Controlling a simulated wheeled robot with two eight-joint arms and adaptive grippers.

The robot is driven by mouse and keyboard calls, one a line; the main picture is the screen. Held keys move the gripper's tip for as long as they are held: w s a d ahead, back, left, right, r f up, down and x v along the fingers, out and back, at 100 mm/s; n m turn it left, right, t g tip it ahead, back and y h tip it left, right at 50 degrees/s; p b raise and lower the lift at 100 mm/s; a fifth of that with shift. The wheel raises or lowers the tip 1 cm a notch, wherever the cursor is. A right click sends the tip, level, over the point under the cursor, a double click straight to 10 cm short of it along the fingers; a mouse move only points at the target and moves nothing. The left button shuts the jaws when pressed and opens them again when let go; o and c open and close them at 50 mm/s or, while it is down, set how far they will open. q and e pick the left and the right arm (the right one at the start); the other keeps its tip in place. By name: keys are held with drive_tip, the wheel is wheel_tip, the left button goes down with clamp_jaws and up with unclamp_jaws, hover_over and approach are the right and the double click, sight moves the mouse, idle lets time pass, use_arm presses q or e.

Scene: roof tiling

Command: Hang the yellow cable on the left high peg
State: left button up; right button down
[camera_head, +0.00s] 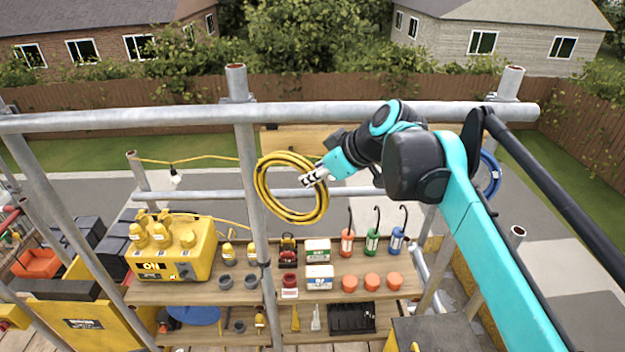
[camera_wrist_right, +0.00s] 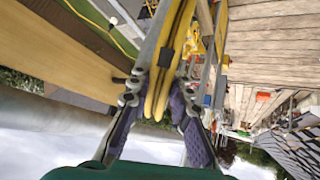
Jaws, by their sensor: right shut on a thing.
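The yellow cable (camera_head: 297,216) is a round coil. My right gripper (camera_head: 306,181) is shut on the coil's right side and holds it up in the air, just right of the middle upright post in the head view. In the right wrist view, the two fingers (camera_wrist_right: 160,95) close around strands of the yellow cable (camera_wrist_right: 172,45). I cannot clearly pick out the left high peg; the rail and post may hide it. My left gripper is not in view.
A grey scaffold rail (camera_head: 330,112) crosses above the coil, and a post (camera_head: 246,150) stands beside it. A blue cable (camera_head: 491,174) hangs at the right. Below are wooden shelves (camera_head: 345,295) with a yellow case (camera_head: 172,250), bottles and cups.

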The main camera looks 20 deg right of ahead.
drive_tip(key=shift+w+d+f+b, duration=0.2)
drive_tip(key=shift+w+d+f, duration=0.1)
drive_tip(key=shift+w, duration=0.65)
drive_tip(key=shift+w+d+f+b, duration=0.2)
drive_tip(key=shift+w+d+f, duration=0.1)
drive_tip(key=shift+w, duration=0.65)
drive_tip(key=shift+w+d+f+b, duration=0.2)
drive_tip(key=shift+w+f, duration=0.1)
drive_tip(key=shift+w, duration=0.65)
drive_tip(key=c, duration=1.3)
unclamp_jaws()
